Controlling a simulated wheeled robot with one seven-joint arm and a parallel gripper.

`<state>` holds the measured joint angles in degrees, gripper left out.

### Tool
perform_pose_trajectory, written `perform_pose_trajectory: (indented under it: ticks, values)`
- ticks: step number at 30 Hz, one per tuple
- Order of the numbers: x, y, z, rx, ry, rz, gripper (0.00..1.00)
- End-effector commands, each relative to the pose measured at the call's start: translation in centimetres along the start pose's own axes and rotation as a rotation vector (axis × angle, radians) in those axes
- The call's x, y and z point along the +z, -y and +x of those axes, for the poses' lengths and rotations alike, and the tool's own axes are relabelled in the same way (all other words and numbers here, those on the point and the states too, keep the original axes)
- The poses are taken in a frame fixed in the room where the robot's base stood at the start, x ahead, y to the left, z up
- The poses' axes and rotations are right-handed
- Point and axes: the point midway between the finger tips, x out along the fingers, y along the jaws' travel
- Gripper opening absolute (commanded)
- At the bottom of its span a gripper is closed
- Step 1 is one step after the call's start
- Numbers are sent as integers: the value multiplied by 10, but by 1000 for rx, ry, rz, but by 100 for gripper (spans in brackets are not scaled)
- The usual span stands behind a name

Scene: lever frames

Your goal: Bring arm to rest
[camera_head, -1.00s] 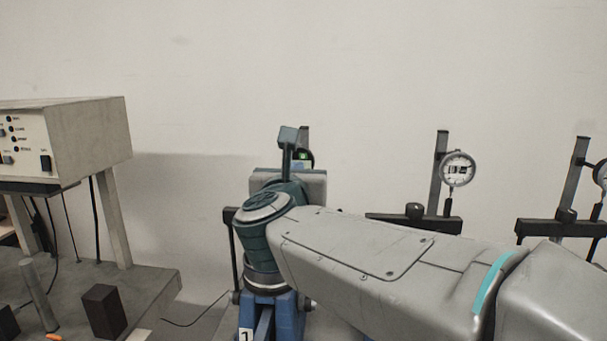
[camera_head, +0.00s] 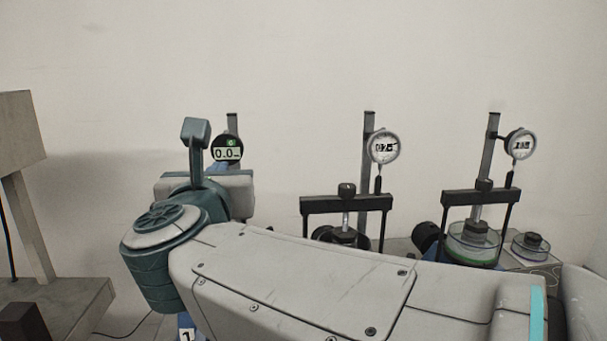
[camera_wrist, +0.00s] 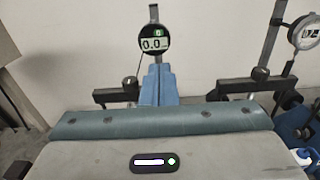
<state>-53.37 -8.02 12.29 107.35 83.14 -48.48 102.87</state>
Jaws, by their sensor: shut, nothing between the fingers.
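My grey arm (camera_head: 310,285) stretches across the lower part of the head view from the right, and its teal wrist joint (camera_head: 165,225) is at lower left. A grey-and-teal casing of mine fills the bottom of the wrist view. My gripper's fingers do not show in either view. Beyond my wrist is a frame with a round digital gauge (camera_head: 228,149) reading about 0.0; the gauge also shows in the wrist view (camera_wrist: 154,44). My wrist hides most of that frame in the head view.
Two more lever frames stand to the right, with dial gauges (camera_head: 384,147) and (camera_head: 520,143). Clear discs (camera_head: 473,241) sit in the right frame, and a weighted disc (camera_head: 531,245) lies beside it. A grey bench (camera_head: 70,302) is at left. The wall above is bare.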

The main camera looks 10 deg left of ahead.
Motion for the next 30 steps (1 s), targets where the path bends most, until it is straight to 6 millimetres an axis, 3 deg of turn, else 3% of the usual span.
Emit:
perform_pose_trajectory:
  ticks: [4, 8, 11, 17, 20, 24, 27, 30]
  values:
    - [0, 12, 9, 26, 20, -128, 0]
    - [-10, 36, 22, 99, 51, -466, 0]
    - [-31, 61, 29, 178, 51, -809, 0]
    - [-106, 124, 18, 402, -35, -1475, 0]
    - [-153, 164, -2, 570, -113, -1772, 0]
    - [-221, 226, -51, 898, -238, -2106, 0]
    - [-260, 265, -95, 1164, -308, -2250, 0]
    - [-288, 293, -136, 1407, -349, -2312, 0]
